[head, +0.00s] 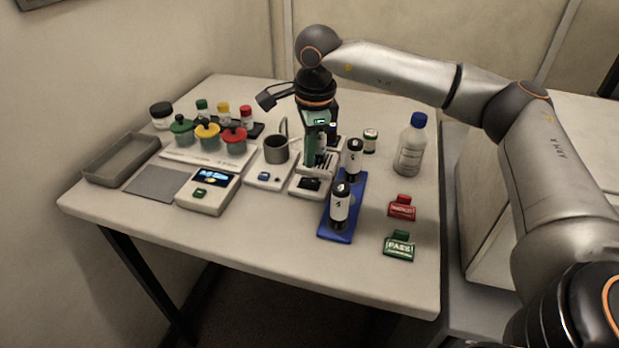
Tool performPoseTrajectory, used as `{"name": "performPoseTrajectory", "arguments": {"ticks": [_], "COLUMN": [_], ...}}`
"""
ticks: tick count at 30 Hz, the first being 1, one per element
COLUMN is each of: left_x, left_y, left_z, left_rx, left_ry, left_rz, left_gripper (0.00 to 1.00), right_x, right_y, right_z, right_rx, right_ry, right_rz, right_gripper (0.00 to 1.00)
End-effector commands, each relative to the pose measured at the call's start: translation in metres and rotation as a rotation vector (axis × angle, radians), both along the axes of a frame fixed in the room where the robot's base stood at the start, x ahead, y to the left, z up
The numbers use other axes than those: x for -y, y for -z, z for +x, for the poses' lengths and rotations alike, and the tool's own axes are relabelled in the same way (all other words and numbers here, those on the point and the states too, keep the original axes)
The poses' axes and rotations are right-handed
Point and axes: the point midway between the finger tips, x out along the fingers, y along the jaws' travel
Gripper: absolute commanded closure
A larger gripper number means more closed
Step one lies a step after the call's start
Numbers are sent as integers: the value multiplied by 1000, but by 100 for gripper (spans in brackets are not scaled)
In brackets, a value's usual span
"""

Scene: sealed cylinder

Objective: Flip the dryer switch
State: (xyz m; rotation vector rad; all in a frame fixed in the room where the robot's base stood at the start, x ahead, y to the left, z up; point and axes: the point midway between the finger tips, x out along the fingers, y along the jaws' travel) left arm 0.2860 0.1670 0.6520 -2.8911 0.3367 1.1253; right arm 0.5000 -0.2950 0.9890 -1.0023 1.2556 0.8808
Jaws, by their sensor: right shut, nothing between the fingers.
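A small white box with dark slots on top, which looks like the dryer (300,190), stands near the middle of the table. A dark switch (311,184) sits on its front part. My right gripper (319,160) points down just above and behind this switch, over the slotted part. Its fingers are shut and hold nothing. I cannot tell whether they touch the box, and the gripper hides part of its back. The switch's position is too small to read. My left gripper is out of view.
A grey cup (276,149) on a white base with a blue switch stands just left. A blue rack (337,236) with two white-and-black cylinders stands close at right.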

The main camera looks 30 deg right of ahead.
Motion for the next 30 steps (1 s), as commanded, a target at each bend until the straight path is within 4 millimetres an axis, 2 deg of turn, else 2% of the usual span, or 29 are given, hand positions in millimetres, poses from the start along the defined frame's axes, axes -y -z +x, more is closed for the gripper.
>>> {"name": "performPoseTrajectory", "arguments": {"ticks": [1, 14, 30], "left_x": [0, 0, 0], "left_y": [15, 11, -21], "left_z": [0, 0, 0], "left_rx": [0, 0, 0], "left_ry": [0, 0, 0], "left_rz": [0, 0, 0], "left_gripper": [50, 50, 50], "right_x": [-3, -3, -3], "right_y": [67, 62, 20], "right_z": [-19, -19, -19], "right_rx": [-115, -116, -116], "right_ry": [1, 2, 1], "right_rz": [9, 9, 8], "right_gripper": [100, 100, 100]}}
